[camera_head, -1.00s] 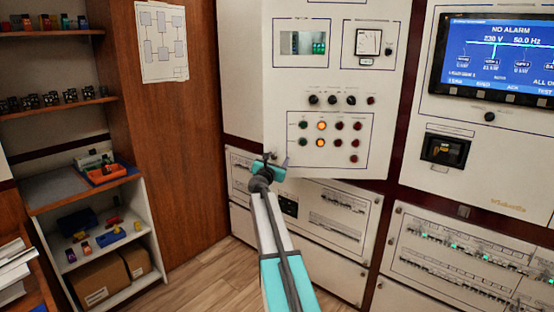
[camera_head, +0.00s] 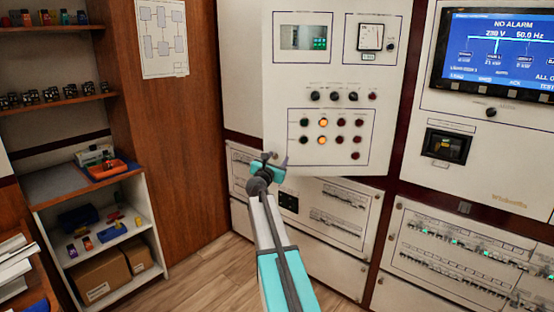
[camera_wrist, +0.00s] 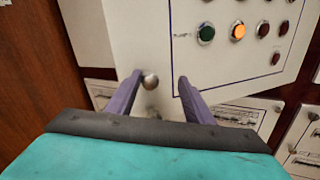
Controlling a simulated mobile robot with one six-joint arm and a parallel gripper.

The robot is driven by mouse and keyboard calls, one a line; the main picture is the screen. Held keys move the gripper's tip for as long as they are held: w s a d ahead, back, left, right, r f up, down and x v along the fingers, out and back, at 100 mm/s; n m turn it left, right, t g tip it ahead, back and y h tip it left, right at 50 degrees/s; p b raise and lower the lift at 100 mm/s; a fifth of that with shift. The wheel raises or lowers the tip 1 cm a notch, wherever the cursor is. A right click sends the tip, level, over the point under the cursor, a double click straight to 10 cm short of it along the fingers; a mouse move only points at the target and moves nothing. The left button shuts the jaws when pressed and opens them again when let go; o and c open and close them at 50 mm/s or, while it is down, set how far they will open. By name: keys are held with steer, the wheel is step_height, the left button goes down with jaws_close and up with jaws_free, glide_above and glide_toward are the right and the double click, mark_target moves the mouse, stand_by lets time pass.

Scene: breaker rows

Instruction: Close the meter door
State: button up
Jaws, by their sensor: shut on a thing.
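The meter door (camera_head: 285,88) is a large pale panel in the upper middle of the head view, with a meter, lamps and knobs on its face. Its left and lower edges stand in front of the cabinet face, so it looks partly open. In the wrist view the door (camera_wrist: 140,30) fills the upper middle. A small round metal knob (camera_wrist: 150,81) near its lower left corner lies between my purple fingers. My gripper (camera_head: 275,168) is at that corner, shut on the knob; it also shows in the wrist view (camera_wrist: 160,82). The arm hides part of the panels below.
Lower breaker panels (camera_head: 335,240) lie under the door. A display (camera_head: 492,50) is on the cabinet at right. A wooden side wall (camera_head: 175,150) and a shelf unit (camera_head: 150,225) with small parts stand at left. The wooden floor (camera_head: 205,270) between shelf and cabinet is clear.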

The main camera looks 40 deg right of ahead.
steer(key=v, duration=0.5)
steer(key=shift+s, duration=0.45)
stand_by(0.5)
steer(key=shift+s+a, duration=0.1)
steer(key=shift+a, duration=0.1)
stand_by(0.4)
